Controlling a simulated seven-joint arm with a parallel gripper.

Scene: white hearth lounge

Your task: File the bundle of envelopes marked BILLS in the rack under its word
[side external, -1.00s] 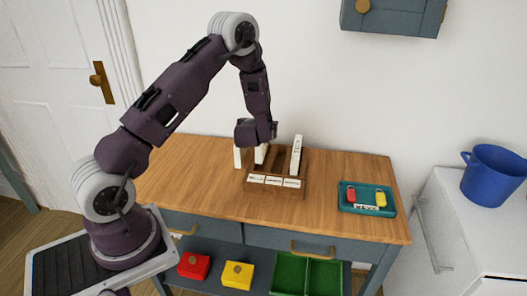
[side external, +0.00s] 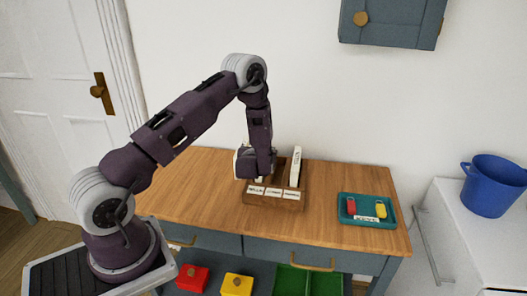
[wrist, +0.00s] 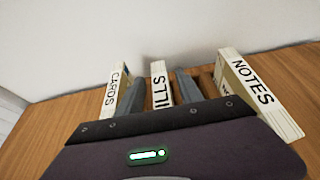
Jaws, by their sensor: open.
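The envelope bundle marked BILLS (wrist: 158,88), partly hidden and reading "ILLS", is in the middle of the wrist view. My gripper (wrist: 158,92) is open, with one dark finger on each side of this bundle; I cannot tell whether they touch it. In the side view my gripper (side external: 256,172) is low over the left part of the wooden rack (side external: 273,202) and hides most of this bundle. The rack has three white word labels on its front; the left one (side external: 255,189) seems to read BILLS, the others are too small to read.
A bundle marked CARDS (wrist: 115,88) stands left of my fingers, and one marked NOTES (wrist: 255,90) stands right. NOTES also shows upright at the rack's right (side external: 295,167). A teal tray (side external: 346,218) with red and yellow items lies at the right of the wooden top.

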